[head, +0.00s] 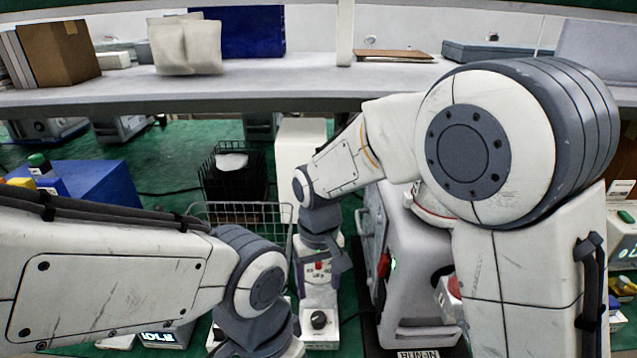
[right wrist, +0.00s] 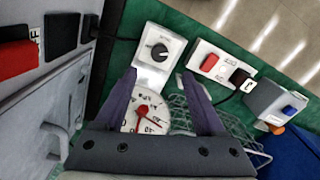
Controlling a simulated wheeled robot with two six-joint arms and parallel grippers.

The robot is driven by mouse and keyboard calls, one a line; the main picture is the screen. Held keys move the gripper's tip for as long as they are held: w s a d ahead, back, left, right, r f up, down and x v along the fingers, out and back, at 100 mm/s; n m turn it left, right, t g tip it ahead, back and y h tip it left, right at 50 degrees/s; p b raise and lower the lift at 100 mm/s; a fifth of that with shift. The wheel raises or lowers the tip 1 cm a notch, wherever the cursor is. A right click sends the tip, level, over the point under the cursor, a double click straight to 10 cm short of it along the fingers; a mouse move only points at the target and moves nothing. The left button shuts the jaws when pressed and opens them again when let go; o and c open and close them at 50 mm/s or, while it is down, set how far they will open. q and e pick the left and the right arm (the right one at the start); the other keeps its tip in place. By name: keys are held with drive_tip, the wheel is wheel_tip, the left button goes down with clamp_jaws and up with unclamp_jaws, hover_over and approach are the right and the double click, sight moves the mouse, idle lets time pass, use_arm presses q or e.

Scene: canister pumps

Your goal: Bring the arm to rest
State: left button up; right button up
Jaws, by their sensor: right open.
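My right gripper (head: 320,262) hangs in the middle of the head view, above a small white box with a black knob (head: 319,321). In the right wrist view my right gripper (right wrist: 158,78) has its two dark fingers wide apart, with nothing held. A white round gauge with a red needle (right wrist: 140,118) shows between and below the fingers, and the knob box (right wrist: 158,52) lies beyond the tips. My left arm comes in from the left and runs off the bottom edge, so its gripper is out of view.
A large pale machine (head: 418,285) with a RUN-IN label stands right of my right gripper. A black wire basket (head: 232,185) stands behind to the left. A blue box (head: 97,183) is at left. A shelf (head: 250,88) spans the back. A white switch panel (right wrist: 222,68) lies beyond the fingers.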

drive_tip(key=s+d+r+n+p, duration=0.1)
drive_tip(key=s+d+r, duration=0.1)
drive_tip(key=s, duration=0.8)
drive_tip(key=s+d+r+n+y+p, duration=0.1)
drive_tip(key=s+r, duration=0.3)
drive_tip(key=s, duration=0.6)
drive_tip(key=shift+d+n, duration=0.8)
drive_tip(key=shift+d, duration=0.1)
drive_tip(key=shift+r, duration=0.1)
